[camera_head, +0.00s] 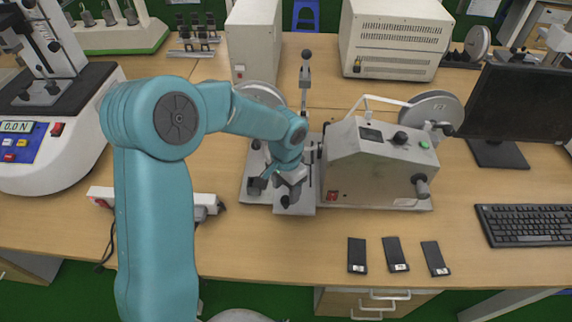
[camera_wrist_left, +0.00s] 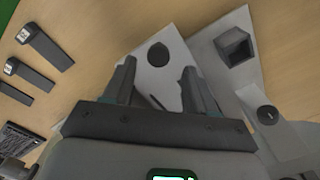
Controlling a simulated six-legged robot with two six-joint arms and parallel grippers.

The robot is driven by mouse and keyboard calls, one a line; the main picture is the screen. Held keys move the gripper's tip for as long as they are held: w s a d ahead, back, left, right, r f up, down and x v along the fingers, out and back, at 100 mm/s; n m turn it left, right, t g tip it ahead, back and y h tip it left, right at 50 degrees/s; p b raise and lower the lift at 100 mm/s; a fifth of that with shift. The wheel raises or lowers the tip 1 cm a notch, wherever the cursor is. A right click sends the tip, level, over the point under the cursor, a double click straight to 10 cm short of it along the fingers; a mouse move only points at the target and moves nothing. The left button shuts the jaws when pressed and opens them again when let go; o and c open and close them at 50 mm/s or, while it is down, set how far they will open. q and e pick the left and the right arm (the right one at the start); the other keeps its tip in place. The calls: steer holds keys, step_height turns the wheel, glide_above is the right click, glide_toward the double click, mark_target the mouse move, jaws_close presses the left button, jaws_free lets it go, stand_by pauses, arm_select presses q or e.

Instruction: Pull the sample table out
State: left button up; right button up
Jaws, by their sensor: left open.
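The sample table (camera_head: 302,203) is a light grey plate at the front of the grey testing machine (camera_head: 375,165), with a dark knob (camera_head: 285,201) near its front edge. My left gripper (camera_head: 272,192) is over the table's left front part, partly covering it. In the left wrist view the gripper (camera_wrist_left: 158,72) is open, its two dark fingers apart. The dark oval knob (camera_wrist_left: 158,54) shows between and just beyond the fingertips on the pale plate (camera_wrist_left: 150,85). I cannot tell whether the fingers touch it. My right gripper is not in view.
Three dark samples (camera_head: 393,254) lie at the desk's front right. A keyboard (camera_head: 525,225) and monitor (camera_head: 520,100) are farther right. A white force tester (camera_head: 50,140) stands at left, a white bar (camera_head: 105,195) beside my arm. The desk in front of the table is clear.

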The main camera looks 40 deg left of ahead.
arm_select(q)
step_height(320, 180, up, 13)
steer(key=shift+f, duration=0.15)
steer(key=shift+s, duration=0.1)
stand_by(0.5)
